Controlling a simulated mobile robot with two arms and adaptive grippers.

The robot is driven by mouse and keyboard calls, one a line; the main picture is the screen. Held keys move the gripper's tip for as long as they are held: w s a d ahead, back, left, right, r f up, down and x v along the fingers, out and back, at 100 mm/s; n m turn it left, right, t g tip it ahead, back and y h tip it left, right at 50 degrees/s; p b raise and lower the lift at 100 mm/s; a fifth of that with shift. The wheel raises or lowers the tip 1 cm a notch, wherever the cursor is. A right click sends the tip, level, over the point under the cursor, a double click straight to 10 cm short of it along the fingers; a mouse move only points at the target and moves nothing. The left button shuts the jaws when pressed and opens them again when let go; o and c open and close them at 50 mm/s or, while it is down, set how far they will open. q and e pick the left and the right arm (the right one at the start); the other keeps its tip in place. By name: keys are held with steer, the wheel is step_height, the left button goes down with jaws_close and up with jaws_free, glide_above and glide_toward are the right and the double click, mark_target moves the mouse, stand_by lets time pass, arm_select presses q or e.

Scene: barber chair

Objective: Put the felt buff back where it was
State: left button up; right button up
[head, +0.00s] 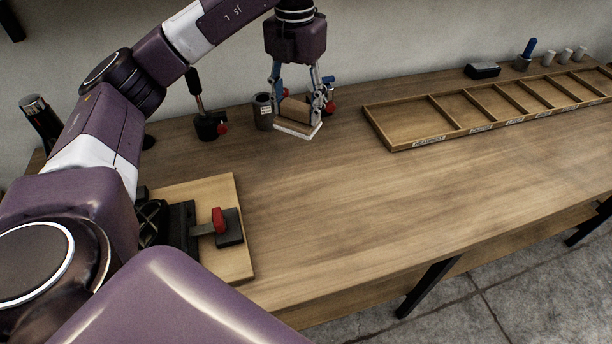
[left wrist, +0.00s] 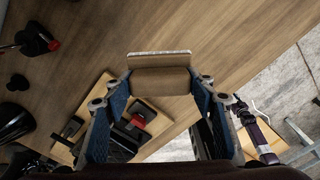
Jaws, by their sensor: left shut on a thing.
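My left gripper (head: 301,98) is shut on the felt buff (head: 297,129), a brown block with a pale felt face underneath. The gripper points down and holds the buff at the back of the bench, left of the tray. Whether the buff touches the wood is hard to tell. In the left wrist view the buff (left wrist: 161,80) sits between the two fingers (left wrist: 158,92), pale edge away from the camera. My right gripper is not seen in the head view.
A long wooden tray (head: 409,142) with labelled, empty-looking compartments lies at the right. A grey cup (head: 263,111) and a stand with a red knob (head: 210,124) are at the back. A board with a red-handled clamp (head: 218,220) is at front left. The middle bench is clear.

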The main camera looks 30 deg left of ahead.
mark_target(294, 120)
arm_select(q)
steer(key=f, duration=0.5)
steer(key=shift+s+a+f+b, duration=0.1)
steer(key=shift+s+a+b, duration=0.05)
steer(key=shift+s+b, duration=0.25)
step_height(294, 120, down, 14)
steer(key=p, duration=0.3)
steer(key=shift+w, duration=0.15)
steer(key=shift+f, duration=0.1)
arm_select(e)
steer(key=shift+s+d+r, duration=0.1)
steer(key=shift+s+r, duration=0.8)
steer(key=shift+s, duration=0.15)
arm_select(q)
steer(key=shift+f, duration=0.2)
steer(key=o, duration=1.1)
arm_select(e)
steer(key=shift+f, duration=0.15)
arm_select(q)
steer(key=shift+r, duration=0.2)
